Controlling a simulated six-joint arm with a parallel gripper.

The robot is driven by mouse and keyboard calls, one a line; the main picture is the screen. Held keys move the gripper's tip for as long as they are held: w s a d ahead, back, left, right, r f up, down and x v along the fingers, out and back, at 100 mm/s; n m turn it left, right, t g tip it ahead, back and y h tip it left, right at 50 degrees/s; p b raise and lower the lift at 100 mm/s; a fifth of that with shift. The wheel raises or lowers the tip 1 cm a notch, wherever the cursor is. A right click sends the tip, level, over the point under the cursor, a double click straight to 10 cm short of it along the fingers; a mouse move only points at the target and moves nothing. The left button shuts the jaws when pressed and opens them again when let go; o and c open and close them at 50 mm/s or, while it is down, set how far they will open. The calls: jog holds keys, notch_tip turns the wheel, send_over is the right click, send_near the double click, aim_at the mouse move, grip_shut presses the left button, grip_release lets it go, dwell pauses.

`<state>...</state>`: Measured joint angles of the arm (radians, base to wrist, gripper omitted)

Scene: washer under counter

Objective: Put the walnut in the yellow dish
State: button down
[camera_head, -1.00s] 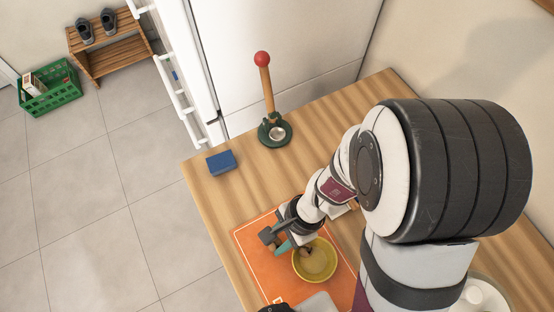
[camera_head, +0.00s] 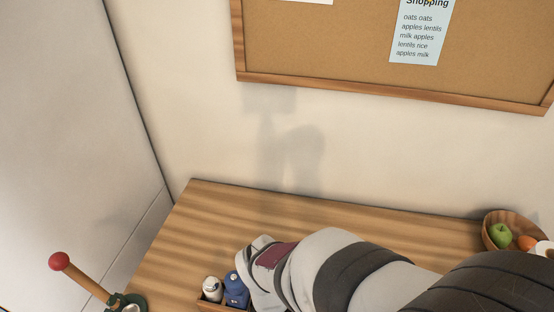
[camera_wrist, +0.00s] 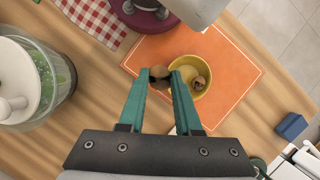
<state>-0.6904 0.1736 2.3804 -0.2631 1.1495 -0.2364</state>
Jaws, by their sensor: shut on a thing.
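In the wrist view, my gripper (camera_wrist: 160,77) has its teal fingers closed on a small round brown thing, which looks like the walnut (camera_wrist: 159,71). The yellow dish (camera_wrist: 207,68) is on an orange mat, just right of the fingertips in this view, and the right finger covers part of its left side. Another small brown thing (camera_wrist: 198,83) shows inside the dish; I cannot tell exactly what it is. The walnut appears beside the dish's outline in this view, with its height unclear. The head view shows neither gripper nor dish.
The orange mat (camera_wrist: 236,70) lies on the wooden counter. A glass bowl (camera_wrist: 62,85) with green contents is at left, a blue block (camera_wrist: 291,126) at right. A checked cloth (camera_wrist: 92,18) and a dark red object (camera_wrist: 150,18) are at the top.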

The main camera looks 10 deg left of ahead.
jog(key=w+d+r+n+t+h, duration=0.2)
jog(key=d+n+t, duration=0.3)
jog(key=n, duration=0.6)
jog(key=shift+g, duration=0.6)
jog(key=s+a+f, duration=0.1)
jog(key=a+f, duration=0.1)
jog(key=a, duration=0.1)
jog(key=s+a+f, duration=0.2)
jog(key=a, duration=0.1)
jog(key=s+a+f, duration=0.2)
jog(key=f, duration=0.1)
jog(key=shift+a+f, duration=0.1)
jog(key=shift+a, duration=0.3)
notch_tip(320, 180, down, 4)
jog(key=shift+a, duration=0.15)
jog(key=shift+f, duration=0.2)
jog(key=shift+f, duration=0.35)
jog(key=shift+f, duration=0.1)
